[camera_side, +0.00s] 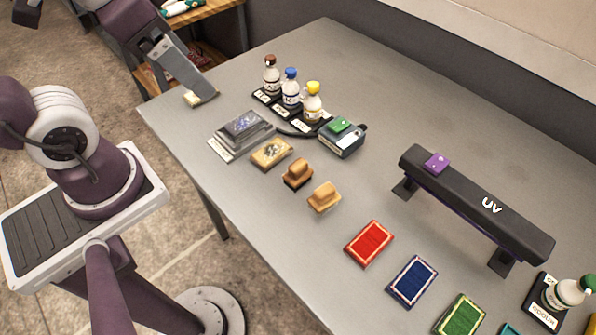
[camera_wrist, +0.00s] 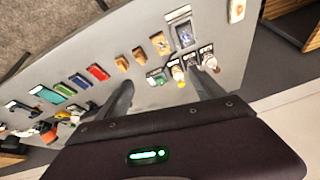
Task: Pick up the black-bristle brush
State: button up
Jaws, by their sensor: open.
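The brush with dark bristles (camera_side: 297,175) lies on the grey table (camera_side: 225,187), brown wooden handle block up. I take it as the black-bristle brush; its bristles are mostly hidden underneath. It also shows small in the wrist view (camera_wrist: 138,54). A similar brush with paler bristles (camera_side: 323,197) lies just to its right. My gripper (camera_side: 205,97) is above the table's far left end, well away from both brushes. In the wrist view my gripper (camera_wrist: 163,80) has its two fingers wide apart with nothing between them.
A patterned wooden piece (camera_side: 271,153), a grey tray (camera_side: 241,135) and a bottle rack (camera_side: 288,120) stand between my gripper and the brushes. Red (camera_side: 369,243) and blue (camera_side: 412,281) rug samples lie right. A UV bar (camera_side: 475,205) stands behind. A small pale block (camera_side: 191,99) is near my gripper.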

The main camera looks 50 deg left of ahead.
jog(key=w+d+f+m+g, duration=0.2)
jog(key=w+d+f+m, duration=0.1)
jog(key=w+f+m, duration=0.4)
jog(key=m+g, duration=0.3)
jog(key=m, duration=0.5)
send_near(298, 164)
notch_tip(298, 164, down, 6)
jog(key=shift+w+d+r, duration=0.15)
jog(key=shift+r, duration=0.1)
notch_tip(298, 164, down, 7)
jog(key=shift+r, duration=0.1)
jog(key=c, duration=1.5)
